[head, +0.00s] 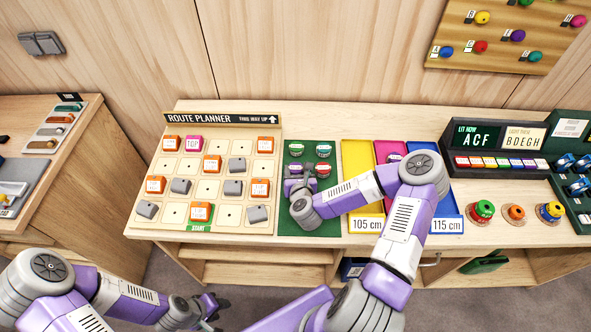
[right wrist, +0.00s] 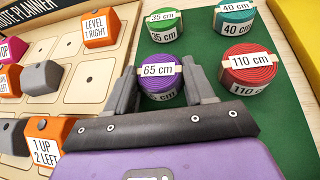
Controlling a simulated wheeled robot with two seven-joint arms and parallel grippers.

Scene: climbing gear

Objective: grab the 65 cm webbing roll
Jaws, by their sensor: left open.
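The 65 cm webbing roll is purple with a pale label; it sits on the green mat in the right wrist view (right wrist: 162,82). My right gripper (right wrist: 160,78) has one finger on each side of this roll, very close to its sides. I cannot tell whether the fingers press on it. In the head view my right gripper (head: 298,182) is over the left part of the green mat (head: 290,228), and largely covers the roll. My left gripper (head: 216,306) is open and empty, low in front of the table.
Beside the roll stand a green 35 cm roll (right wrist: 163,30), a teal 40 cm roll (right wrist: 235,18) and a red 110 cm roll (right wrist: 248,70). The route planner board (head: 206,222) with blocks lies left. Coloured trays, including a yellow one (head: 355,155), lie right of the mat.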

